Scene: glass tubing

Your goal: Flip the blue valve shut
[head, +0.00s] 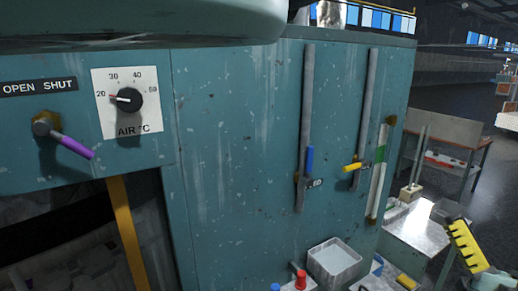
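The blue valve (309,160) is a short blue lever on the left of two grey vertical pipes (307,100) on the teal panel. Its blue handle stands nearly upright, in line with the pipe. A small dark label, only partly readable, sits just below it to the right. A yellow valve lever (355,166) on the right pipe (368,100) lies nearly crosswise to its pipe. My gripper is not in view.
A purple lever (74,146) juts from the panel under an "OPEN SHUT" sign (38,87), beside an air temperature dial (125,100). Below the pipes are a grey tray (334,262) and red-topped items (300,279). A yellow toothed object (466,245) stands at lower right.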

